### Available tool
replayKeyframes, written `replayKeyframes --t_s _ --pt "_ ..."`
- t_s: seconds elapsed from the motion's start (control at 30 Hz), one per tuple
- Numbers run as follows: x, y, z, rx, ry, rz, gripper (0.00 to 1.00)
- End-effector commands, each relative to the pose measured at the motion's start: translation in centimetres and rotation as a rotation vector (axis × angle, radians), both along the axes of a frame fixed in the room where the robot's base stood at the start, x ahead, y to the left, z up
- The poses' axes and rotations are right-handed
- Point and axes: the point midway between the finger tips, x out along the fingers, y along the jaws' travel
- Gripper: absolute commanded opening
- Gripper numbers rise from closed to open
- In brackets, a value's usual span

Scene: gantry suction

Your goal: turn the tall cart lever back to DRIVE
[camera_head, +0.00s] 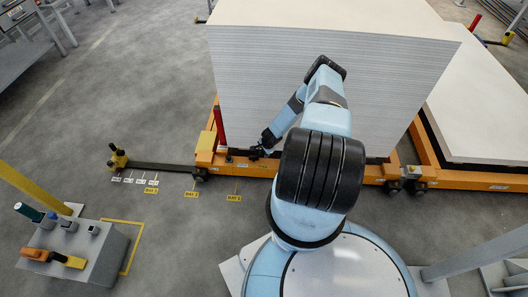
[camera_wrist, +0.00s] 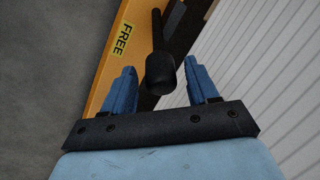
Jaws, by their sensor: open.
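The tall cart (camera_head: 207,158) has an orange frame and carries a high stack of pale sheets (camera_head: 240,80). In the wrist view, the black lever (camera_wrist: 160,72) with a rounded end lies between the two blue fingers of my gripper (camera_wrist: 157,66). A gap shows on each side of the lever, so the fingers are apart from it. A yellow FREE label (camera_wrist: 123,39) is on the orange frame (camera_wrist: 100,75) to the left of the lever. No DRIVE label is visible. In the head view, my gripper (camera_head: 258,151) is low at the cart's front edge; the lever is hard to make out there.
The sheet stack (camera_wrist: 270,90) rises close on the right in the wrist view. A red post (camera_head: 219,125) stands at the cart's left end. A second orange cart (camera_head: 470,180) is at right. A grey console (camera_head: 80,255) is at lower left. Open floor (camera_head: 150,90) lies left.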

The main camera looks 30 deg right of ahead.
Motion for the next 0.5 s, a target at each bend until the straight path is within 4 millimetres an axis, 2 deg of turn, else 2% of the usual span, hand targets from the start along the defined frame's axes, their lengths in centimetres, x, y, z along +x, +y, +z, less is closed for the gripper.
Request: replayKeyframes --t_s 0.2,0.5 --pt "0.01 0.00 -0.02 0.000 0.000 0.000 0.59" --pt "-0.01 0.00 -0.01 0.000 0.000 0.000 0.31"
